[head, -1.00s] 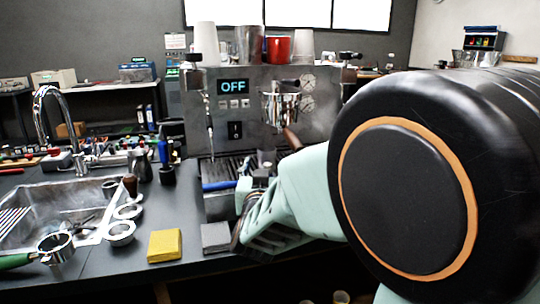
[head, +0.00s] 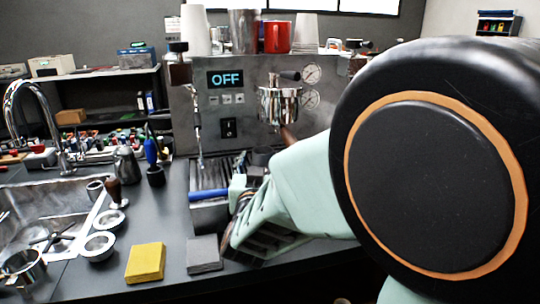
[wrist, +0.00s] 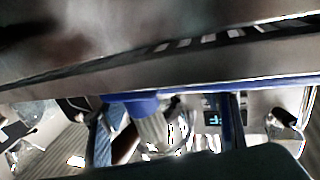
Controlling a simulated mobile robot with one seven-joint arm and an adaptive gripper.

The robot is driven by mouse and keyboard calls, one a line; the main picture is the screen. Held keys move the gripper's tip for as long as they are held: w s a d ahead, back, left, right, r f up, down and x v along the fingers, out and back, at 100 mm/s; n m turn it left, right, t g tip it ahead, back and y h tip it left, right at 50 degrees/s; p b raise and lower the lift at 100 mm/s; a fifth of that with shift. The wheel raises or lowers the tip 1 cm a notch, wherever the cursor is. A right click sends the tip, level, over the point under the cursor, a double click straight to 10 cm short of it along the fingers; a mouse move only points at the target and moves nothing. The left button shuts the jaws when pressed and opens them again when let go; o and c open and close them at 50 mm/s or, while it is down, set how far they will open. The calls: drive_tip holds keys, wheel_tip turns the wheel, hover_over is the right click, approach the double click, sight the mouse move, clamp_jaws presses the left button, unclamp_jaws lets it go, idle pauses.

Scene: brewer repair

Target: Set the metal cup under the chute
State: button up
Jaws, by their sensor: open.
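A tall metal cup (head: 243,32) stands upright on top of the brewer (head: 235,100), between white cups and a red mug. My gripper (head: 241,190) is low in front of the brewer, at the front of its drip tray and well below that cup. It is open; I see nothing held in it. My arm hides part of the tray and the brewer's right side. A small dark round vessel (head: 262,156) shows just behind my gripper. I cannot make out a chute for certain. The wrist view is tilted and close to a metal surface.
A yellow block (head: 146,262) and a grey block (head: 204,254) lie on the counter in front. A portafilter (head: 278,103) hangs on the brewer. The sink (head: 75,192) is at left.

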drive_tip(key=shift+w, duration=0.3)
drive_tip(key=shift+s, duration=0.1)
drive_tip(key=c, duration=1.2)
drive_tip(key=shift+c, duration=0.8)
drive_tip(key=shift+r, duration=0.2)
